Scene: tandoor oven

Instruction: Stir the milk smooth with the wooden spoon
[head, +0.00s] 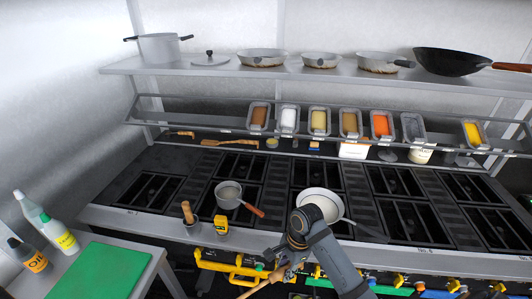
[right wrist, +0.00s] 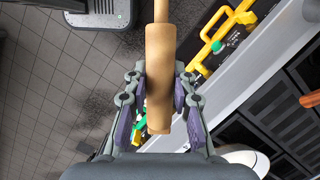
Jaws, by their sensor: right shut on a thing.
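My right gripper (head: 283,272) is low in front of the stove's front edge, shut on the wooden spoon (head: 258,287). In the right wrist view, the gripper (right wrist: 158,98) has its fingers on both sides of the spoon's thick handle (right wrist: 159,65). A thinner shaft runs out of the top of that view, and the spoon's far end is hidden. A small saucepan (head: 229,190) with a red-brown handle and a wider pan (head: 313,197) with a white inside stand on the burners. I cannot tell for sure which holds the milk. My left gripper is not in view.
A yellow device (head: 221,225) and a wooden-topped item (head: 187,212) stand at the stove's front edge. A green board (head: 100,272) and bottles (head: 62,236) are on the left table. A rack of ingredient trays (head: 319,121) hangs behind the burners. Several burners are free.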

